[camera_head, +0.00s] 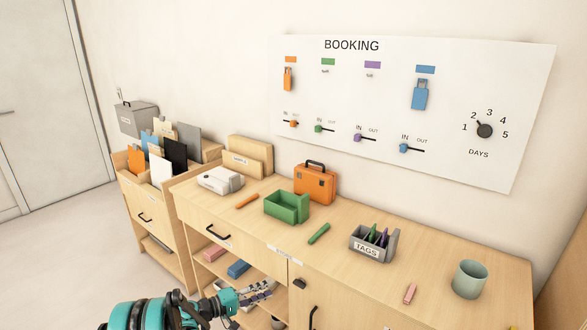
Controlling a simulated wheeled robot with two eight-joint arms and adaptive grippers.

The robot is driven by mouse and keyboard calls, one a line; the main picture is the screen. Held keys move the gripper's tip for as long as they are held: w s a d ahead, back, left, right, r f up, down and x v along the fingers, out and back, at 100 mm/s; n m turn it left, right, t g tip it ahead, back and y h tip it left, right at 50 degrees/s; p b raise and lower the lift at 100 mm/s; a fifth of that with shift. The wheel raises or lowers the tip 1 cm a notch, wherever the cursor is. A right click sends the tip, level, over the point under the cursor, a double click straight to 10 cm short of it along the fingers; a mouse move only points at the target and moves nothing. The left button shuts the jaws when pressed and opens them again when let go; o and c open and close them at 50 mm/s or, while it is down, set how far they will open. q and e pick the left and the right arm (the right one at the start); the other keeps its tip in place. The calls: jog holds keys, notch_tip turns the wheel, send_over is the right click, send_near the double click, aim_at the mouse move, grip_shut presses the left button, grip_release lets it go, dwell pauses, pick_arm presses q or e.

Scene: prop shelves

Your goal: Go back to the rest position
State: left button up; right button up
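My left arm comes in at the bottom left, and my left gripper (248,297) is low in front of the cabinet's open shelf. Its fingers are small and blend with things on the shelf behind, so I cannot tell whether it is open or shut. My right gripper is not in view. The wooden cabinet (440,290) carries a green open box (287,208), an orange case (315,183), a white device (220,180), a grey tags holder (374,244) and a grey-green cup (469,279).
A white booking board (400,110) with hanging tags, sliders and a dial (485,130) is on the wall. A green stick (318,233) and a pink piece (410,293) lie on the cabinet top. A file unit (150,210) stands left. The floor at left is clear.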

pick_arm(q)
jog(key=s+d+r+m+g+y, duration=0.1)
jog(key=s+r+m+g+y, duration=0.1)
jog(key=s+r+y, duration=0.8)
jog(key=s+a+r+m+y, duration=0.2)
jog(key=s+a, duration=0.2)
jog(key=s, duration=0.8)
jog(key=s+a+r+m+y, duration=0.2)
jog(key=s+a, duration=0.2)
jog(key=s, duration=0.9)
jog(key=shift+t, duration=0.3)
